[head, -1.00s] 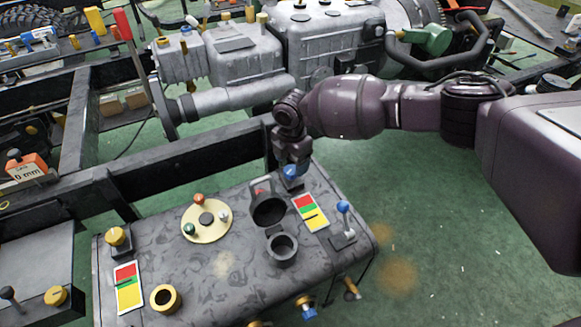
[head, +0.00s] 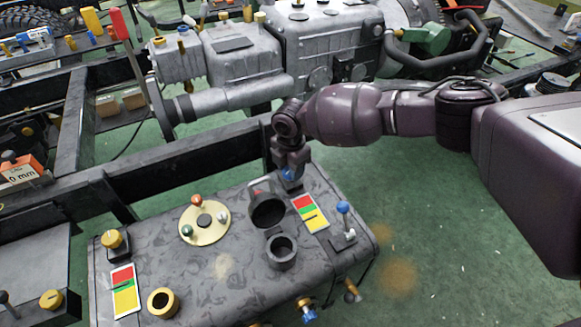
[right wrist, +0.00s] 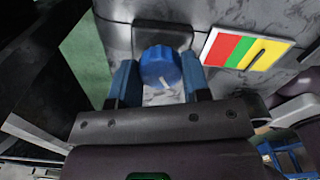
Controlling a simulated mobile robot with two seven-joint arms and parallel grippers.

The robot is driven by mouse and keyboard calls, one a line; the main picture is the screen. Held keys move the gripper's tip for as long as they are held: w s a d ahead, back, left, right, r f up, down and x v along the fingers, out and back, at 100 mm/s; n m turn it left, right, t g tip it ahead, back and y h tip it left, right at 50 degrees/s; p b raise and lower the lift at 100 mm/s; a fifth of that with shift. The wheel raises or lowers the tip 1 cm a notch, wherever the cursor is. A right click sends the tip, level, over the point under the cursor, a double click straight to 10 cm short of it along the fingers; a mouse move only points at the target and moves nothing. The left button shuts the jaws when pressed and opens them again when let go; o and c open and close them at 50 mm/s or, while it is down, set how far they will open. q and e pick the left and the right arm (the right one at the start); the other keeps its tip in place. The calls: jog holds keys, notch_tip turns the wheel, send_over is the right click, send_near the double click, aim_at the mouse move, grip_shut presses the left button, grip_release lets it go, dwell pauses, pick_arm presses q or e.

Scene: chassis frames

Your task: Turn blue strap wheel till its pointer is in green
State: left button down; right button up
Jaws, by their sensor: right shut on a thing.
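The blue strap wheel (head: 288,175) is at the far edge of the dark box, mostly hidden by my right gripper in the head view. In the right wrist view the card's (right wrist: 248,50) black pointer lies in yellow, close to the green border. My left gripper is not in view.
The box top (head: 230,268) also carries a black cup (head: 281,251), a blue-topped lever (head: 343,222), a round plate with coloured knobs (head: 204,222) and a second gauge card (head: 124,291) with yellow knobs nearby. A chassis rail (head: 190,159) runs behind. Green floor is free at the right.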

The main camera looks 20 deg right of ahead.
jog(key=shift+m, duration=0.3)
jog(key=shift+r+m+p, duration=0.1)
jog(key=shift+m+p, duration=0.35)
jog(key=shift+m, duration=0.45)
jog(key=shift+m+p, duration=0.35)
jog(key=shift+m, duration=1.25)
jog(key=shift+m+p, duration=0.3)
jog(key=shift+m, duration=0.2)
jog(key=shift+s, duration=0.1)
jog(key=o, duration=0.9)
